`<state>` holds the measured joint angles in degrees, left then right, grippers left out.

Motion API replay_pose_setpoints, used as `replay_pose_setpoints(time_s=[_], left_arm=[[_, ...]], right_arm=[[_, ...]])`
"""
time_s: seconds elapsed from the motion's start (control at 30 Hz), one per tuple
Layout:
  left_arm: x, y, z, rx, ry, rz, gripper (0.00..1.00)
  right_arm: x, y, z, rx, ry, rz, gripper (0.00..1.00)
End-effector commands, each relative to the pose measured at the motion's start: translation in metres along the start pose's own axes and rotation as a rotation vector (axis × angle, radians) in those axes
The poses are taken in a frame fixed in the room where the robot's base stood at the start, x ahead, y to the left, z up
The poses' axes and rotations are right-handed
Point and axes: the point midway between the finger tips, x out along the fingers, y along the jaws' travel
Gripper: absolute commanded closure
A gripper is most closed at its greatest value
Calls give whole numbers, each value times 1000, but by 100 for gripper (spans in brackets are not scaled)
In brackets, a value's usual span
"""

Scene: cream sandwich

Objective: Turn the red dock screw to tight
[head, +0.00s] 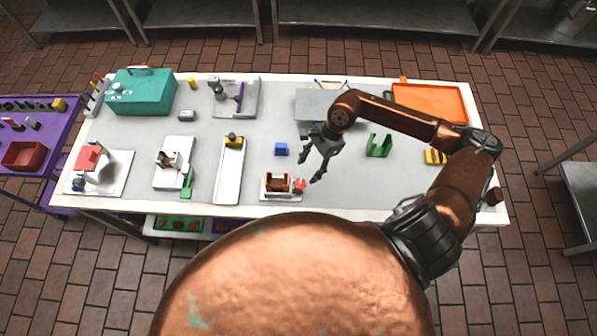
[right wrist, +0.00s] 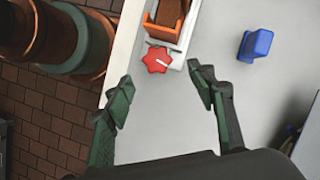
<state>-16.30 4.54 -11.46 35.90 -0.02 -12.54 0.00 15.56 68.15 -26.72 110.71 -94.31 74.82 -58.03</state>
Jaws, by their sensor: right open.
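The red dock screw (head: 299,185) is a small star-shaped knob at the right end of the white dock (head: 268,195) near the table's front edge. In the right wrist view the red screw (right wrist: 157,60) shows from above, with a white pointer mark toward its lower right. An orange-brown block (head: 278,182) sits in the dock beside it. My right gripper (head: 310,165) is open and empty above the table, a little beyond and right of the screw. In the right wrist view the screw lies ahead of the open fingers (right wrist: 162,88), apart from them. My left gripper is out of view.
A blue block (head: 281,149) stands behind the dock. A green holder (head: 379,145) and an orange tray (head: 430,103) are to the right. A long white tray (head: 229,175) lies left of the dock. The table between dock and green holder is clear.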

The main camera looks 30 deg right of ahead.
Motion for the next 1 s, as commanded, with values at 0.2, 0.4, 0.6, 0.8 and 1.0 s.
replay_pose_setpoints(time_s=[0.2,0.4,0.6,0.8,1.0], left_arm=[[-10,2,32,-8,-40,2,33],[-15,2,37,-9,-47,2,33],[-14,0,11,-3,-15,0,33],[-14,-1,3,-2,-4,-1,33],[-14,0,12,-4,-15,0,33]], right_arm=[[34,1,2,3,-5,1,49],[59,1,1,3,-3,1,49],[67,0,1,0,-2,0,49],[67,0,1,0,-1,0,49],[67,0,1,0,-1,0,63]])
